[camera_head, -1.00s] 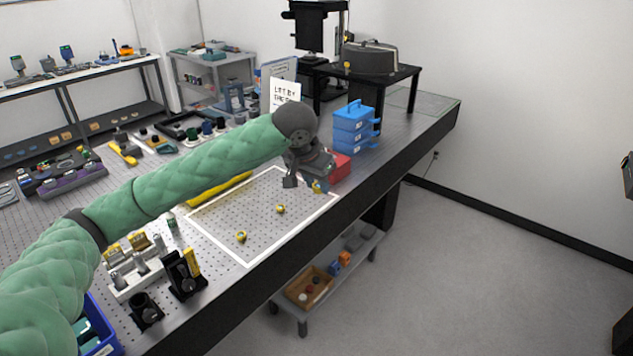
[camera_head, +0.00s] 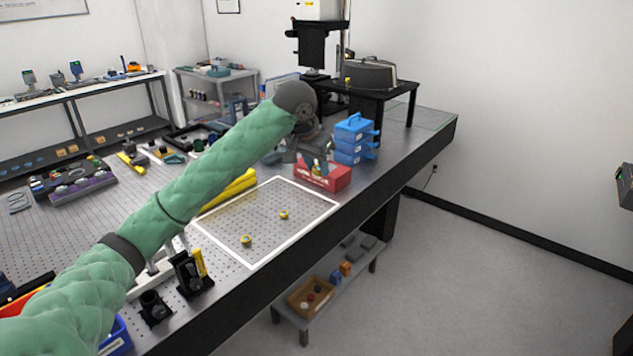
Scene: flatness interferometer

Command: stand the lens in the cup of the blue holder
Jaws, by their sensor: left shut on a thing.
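My left gripper (camera_head: 316,169) is at the far end of my green arm, above or just in front of the red box (camera_head: 325,178). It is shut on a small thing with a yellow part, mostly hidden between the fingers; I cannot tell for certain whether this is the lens. Two small yellow round pieces, one nearer (camera_head: 246,241) and one farther (camera_head: 283,215), sit on the white-outlined area (camera_head: 222,255) of the table. My right gripper is not in view.
Blue stacked boxes (camera_head: 352,155) stand right of the red box, near the table's right edge. A yellow bar (camera_head: 238,186) lies behind the outlined area. Black holders (camera_head: 190,275) stand at the near left. Most of the outlined area is free.

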